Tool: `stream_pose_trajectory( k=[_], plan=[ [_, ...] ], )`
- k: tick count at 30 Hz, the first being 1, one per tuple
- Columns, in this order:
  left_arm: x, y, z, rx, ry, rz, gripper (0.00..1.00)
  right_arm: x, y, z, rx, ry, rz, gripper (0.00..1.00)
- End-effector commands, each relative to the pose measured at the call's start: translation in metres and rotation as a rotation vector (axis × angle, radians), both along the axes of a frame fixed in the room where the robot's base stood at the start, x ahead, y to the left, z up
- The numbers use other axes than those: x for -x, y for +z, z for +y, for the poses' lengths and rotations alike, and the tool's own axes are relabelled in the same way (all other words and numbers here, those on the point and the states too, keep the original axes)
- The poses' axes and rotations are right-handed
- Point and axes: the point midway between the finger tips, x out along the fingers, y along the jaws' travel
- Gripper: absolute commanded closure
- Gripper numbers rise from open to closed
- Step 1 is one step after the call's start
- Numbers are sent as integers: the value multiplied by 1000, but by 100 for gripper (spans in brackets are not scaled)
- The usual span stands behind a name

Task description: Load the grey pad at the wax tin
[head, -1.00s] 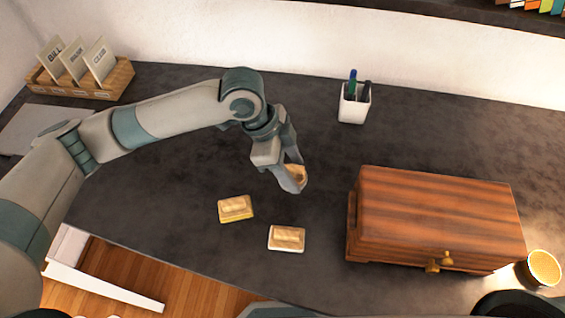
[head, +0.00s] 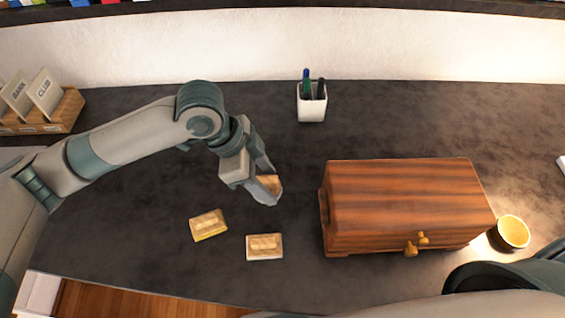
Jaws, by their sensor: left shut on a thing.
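My left gripper (head: 266,188) is shut on a small wooden-topped pad (head: 273,183), held over the desk behind two similar pads. The fingers hide much of it, and its underside colour does not show clearly. One loose pad (head: 208,225) has a yellow edge and lies to the left. The other loose pad (head: 264,246) has a whitish edge and lies nearer the front. The wax tin (head: 513,232) is round and open with a yellow fill, standing at the right beside the wooden chest. My right gripper is out of view.
A wooden chest (head: 408,200) with brass knobs stands between the held pad and the tin. A white pen cup (head: 312,103) is at the back. A card holder (head: 45,115) is at the far left. My right arm covers the lower right corner. The back of the desk is largely clear.

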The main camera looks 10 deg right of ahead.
Motion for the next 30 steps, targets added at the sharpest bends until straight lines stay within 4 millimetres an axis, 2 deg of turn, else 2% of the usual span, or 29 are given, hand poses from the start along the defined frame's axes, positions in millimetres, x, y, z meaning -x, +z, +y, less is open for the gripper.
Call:
stream_pose_trajectory(
  k=[5,11,21,30],
  plan=[
    [-6,1,10,-1,57,0,68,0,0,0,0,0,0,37],
    [-28,7,43,-1,278,-2,68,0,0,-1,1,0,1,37],
    [-80,36,140,0,932,-7,68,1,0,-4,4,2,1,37],
    [-109,70,223,1,1498,-6,68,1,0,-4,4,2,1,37]
  ],
)
